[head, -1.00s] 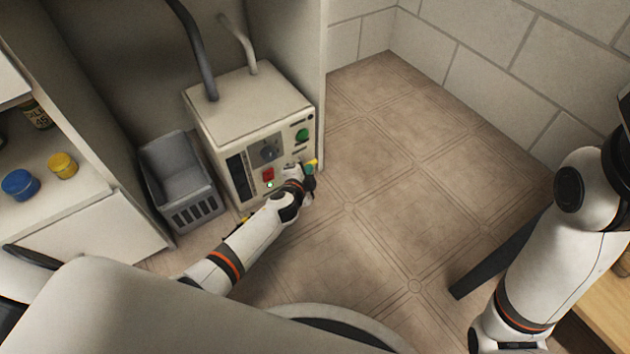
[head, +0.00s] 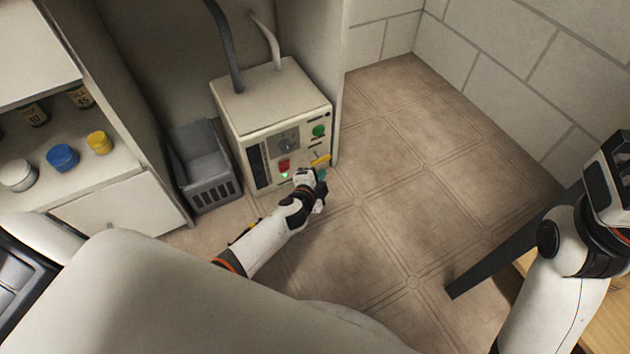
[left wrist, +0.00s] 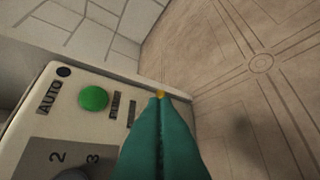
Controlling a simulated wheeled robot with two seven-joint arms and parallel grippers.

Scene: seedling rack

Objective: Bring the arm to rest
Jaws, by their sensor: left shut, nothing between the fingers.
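My left arm (head: 262,240) reaches in from the lower left. Its gripper (head: 321,175) is in front of the lower right of a cream control box (head: 270,97). In the left wrist view the teal fingers (left wrist: 160,140) are together with nothing between them. A small yellow piece shows just past their tips; I cannot tell whether they touch it. My right arm (head: 565,270) is at the right edge. Its fingers are not clear.
The box has a green button (head: 319,130), a red switch (head: 284,165) and a dial (head: 285,142). A grey basket (head: 205,170) stands left of it. Shelves with jars (head: 62,157) are further left. The tiled floor (head: 390,180) is open to the right.

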